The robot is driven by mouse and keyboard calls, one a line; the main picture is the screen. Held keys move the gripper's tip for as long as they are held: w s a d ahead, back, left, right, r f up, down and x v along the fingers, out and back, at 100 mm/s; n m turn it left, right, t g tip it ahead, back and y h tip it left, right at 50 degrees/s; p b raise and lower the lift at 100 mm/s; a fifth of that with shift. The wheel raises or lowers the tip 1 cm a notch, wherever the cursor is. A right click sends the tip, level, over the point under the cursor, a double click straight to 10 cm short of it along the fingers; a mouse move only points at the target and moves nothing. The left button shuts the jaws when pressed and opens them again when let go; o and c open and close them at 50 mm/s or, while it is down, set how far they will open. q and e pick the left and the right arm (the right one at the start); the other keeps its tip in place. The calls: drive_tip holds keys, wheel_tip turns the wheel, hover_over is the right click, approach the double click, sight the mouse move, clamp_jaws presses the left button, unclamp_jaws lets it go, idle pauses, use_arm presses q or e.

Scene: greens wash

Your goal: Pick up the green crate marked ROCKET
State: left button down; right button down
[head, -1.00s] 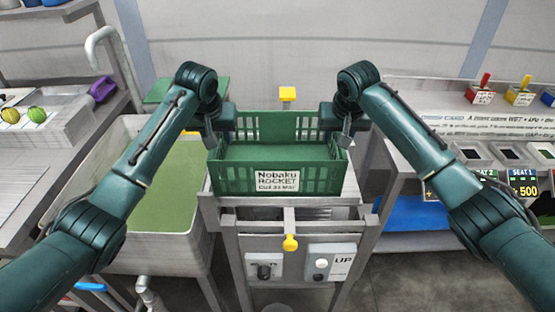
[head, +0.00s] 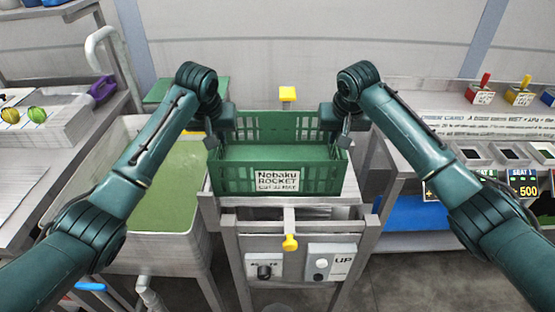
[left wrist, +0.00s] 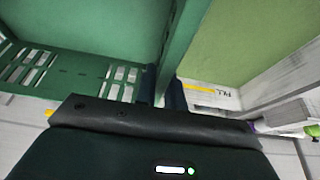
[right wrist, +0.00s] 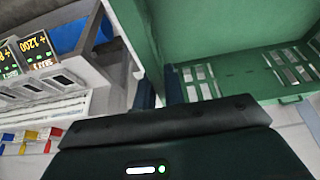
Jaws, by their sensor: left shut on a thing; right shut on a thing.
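The green crate (head: 233,182) stands upright on a metal stand in the middle of the head view. Its front label (head: 278,182) reads Nobaku ROCKET. My left gripper (head: 212,140) is shut on the crate's left wall, and in the left wrist view its fingers (left wrist: 163,88) straddle the green wall (left wrist: 180,45). My right gripper (head: 345,140) is shut on the crate's right wall, and in the right wrist view its fingers (right wrist: 159,88) straddle that wall (right wrist: 143,40). The crate's inside looks plain green. I cannot tell whether its base touches the stand.
A basin of green water (head: 160,200) is at the left of the stand (head: 285,214). A control box marked UP (head: 330,262) and a yellow knob (head: 290,243) are on the stand's front. A counter with seat displays (head: 522,182) is at the right.

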use_arm(q)
drive_tip(key=shift+r, duration=0.2)
use_arm(e)
drive_tip(key=shift+r, duration=0.2)
